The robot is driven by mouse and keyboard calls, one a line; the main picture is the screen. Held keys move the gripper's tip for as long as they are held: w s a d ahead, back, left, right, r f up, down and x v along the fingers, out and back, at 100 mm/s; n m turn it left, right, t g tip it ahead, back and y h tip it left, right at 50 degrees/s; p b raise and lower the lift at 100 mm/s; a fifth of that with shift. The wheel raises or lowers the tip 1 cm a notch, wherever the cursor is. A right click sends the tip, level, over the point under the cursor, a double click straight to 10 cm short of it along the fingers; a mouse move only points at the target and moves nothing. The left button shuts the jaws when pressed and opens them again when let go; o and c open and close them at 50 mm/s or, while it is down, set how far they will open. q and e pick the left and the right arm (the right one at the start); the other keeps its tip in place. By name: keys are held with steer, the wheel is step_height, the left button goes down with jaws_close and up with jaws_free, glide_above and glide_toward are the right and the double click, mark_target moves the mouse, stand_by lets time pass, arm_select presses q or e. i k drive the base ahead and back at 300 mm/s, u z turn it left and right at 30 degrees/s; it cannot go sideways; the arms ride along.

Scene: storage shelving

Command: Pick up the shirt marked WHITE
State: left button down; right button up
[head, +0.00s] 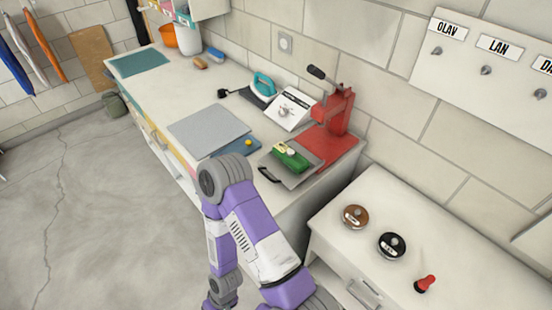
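No shirt with a readable WHITE mark shows in the head view. Several hanging pieces in blue, white and orange (24,55) are on the wall at the far left; I cannot tell whether they are shirts, and no lettering shows on them. One of my purple and white arms rises from the bottom middle and bends back down in front of the counter. Neither gripper shows in the head view.
A long counter (185,95) holds a grey board (208,131), a teal iron (263,85), a red press (333,127) and a green object (290,155). A lower white cabinet (450,235) with knobs stands right. Open floor (95,215) lies left.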

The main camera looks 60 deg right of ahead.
mark_target(298, 164)
steer(key=k, duration=0.75)
steer(key=z, duration=1.1)
steer(key=i, duration=0.45)
steer(key=u, duration=0.05)
